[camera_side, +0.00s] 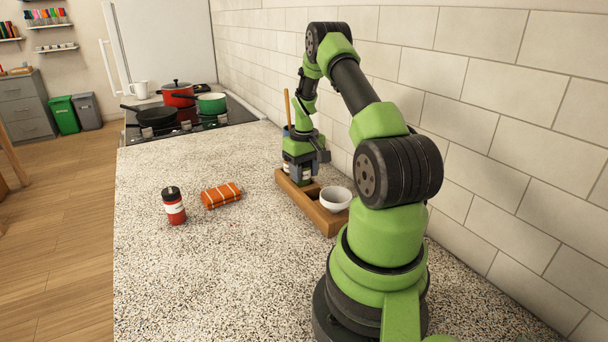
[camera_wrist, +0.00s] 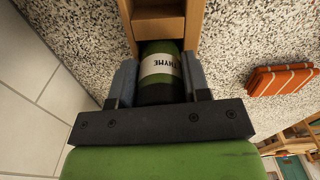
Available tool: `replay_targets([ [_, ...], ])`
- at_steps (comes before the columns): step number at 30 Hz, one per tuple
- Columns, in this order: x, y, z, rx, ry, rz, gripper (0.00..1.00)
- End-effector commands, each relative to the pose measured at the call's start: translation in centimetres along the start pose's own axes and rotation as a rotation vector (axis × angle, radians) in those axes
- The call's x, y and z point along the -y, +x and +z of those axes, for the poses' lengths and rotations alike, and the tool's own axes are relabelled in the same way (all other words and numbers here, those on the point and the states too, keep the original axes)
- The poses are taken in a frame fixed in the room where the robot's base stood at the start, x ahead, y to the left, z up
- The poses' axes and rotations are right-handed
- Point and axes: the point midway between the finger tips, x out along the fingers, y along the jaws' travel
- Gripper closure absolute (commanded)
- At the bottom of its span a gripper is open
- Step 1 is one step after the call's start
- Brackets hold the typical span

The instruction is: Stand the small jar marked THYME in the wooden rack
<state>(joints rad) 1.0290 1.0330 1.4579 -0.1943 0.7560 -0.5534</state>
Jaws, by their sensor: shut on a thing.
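The THYME jar (camera_wrist: 162,68) is green with a white label and a dark lid. In the wrist view it sits between my two jaws, which are shut on it. In the side view my gripper (camera_side: 303,172) points down over the far part of the wooden rack (camera_side: 318,217), and the jar is mostly hidden by the jaws. The rack also shows in the wrist view (camera_wrist: 158,26), its side rails running along both sides of the jar. I cannot tell whether the jar's base touches the rack floor.
A white bowl (camera_side: 335,199) is at the rack's near part. Pots (camera_side: 178,94) stand on the hob behind. The tiled wall is close on the right.

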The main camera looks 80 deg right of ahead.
Motion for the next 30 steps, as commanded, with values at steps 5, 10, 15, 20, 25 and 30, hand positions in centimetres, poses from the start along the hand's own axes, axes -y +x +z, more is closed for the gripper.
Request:
replay_targets([
  [5,0.0,1.1,0.0,-0.001,-0.001,0.001,0.81],
  [10,0.0,1.0,0.0,-0.002,-0.001,0.001,0.81],
  [15,0.0,1.5,0.0,-0.001,-0.001,0.000,0.81],
  [20,0.0,2.1,0.0,0.000,0.000,0.000,0.81],
  [25,0.0,2.4,-0.1,-0.003,0.005,-0.001,0.81],
  [30,0.1,2.4,-0.1,-0.004,0.006,-0.001,0.38],
])
